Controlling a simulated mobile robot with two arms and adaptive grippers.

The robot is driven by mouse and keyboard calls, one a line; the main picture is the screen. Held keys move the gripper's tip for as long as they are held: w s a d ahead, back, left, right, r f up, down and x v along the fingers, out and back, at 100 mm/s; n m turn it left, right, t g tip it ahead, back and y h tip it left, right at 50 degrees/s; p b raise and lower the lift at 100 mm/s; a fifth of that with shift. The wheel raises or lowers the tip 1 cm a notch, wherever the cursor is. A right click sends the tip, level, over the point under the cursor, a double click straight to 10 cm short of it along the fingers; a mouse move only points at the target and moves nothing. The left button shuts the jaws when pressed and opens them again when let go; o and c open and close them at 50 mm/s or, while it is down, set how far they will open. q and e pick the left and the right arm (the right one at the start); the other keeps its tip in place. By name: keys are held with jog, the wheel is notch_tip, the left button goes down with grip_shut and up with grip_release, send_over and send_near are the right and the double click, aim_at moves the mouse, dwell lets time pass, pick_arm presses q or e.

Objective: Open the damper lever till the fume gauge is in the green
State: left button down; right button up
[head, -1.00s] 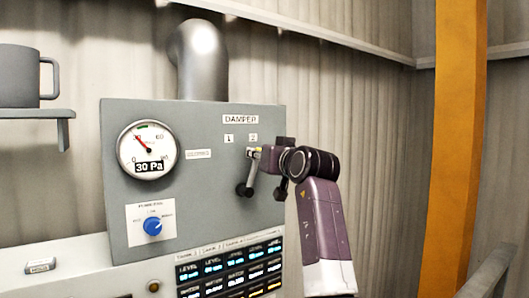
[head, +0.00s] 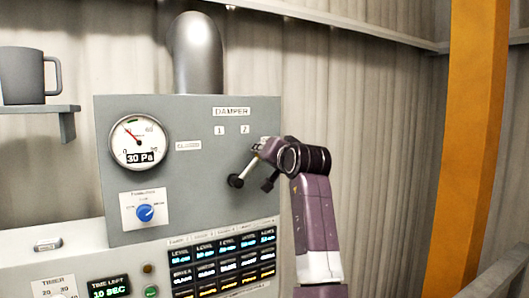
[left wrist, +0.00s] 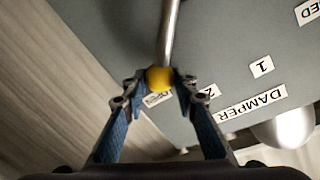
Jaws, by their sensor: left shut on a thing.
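The damper lever (head: 246,170) is a thin metal rod on the grey panel (head: 190,215). It tilts up and right from its dark hub (head: 236,181), past the label "2" (head: 244,129). Its yellow knob (left wrist: 160,78) sits between the fingers of my left gripper (left wrist: 156,85) in the left wrist view. My left gripper (head: 261,148) is shut on the knob and mostly hides it in the head view. The round fume gauge (head: 138,142) reads 30 Pa. Its red needle points up and left, left of the small green band at the top. My right gripper is not in view.
A blue knob (head: 145,213) is below the gauge. Lit displays (head: 222,262) and a timer dial (head: 59,296) are lower on the console. A grey mug (head: 22,76) stands on a shelf (head: 35,111) at left. An orange post (head: 468,150) is at right.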

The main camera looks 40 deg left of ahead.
pick_arm(q)
jog(key=shift+f, duration=0.15)
jog(key=c, duration=2)
grip_release()
jog(key=o, duration=0.5)
jog(key=shift+w, duration=0.15)
jog(key=shift+c, duration=0.2)
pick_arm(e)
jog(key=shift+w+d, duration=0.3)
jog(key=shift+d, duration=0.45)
pick_arm(q)
jog(key=v, duration=1.2)
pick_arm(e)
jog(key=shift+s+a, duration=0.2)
pick_arm(q)
jog(key=shift+f, duration=0.1)
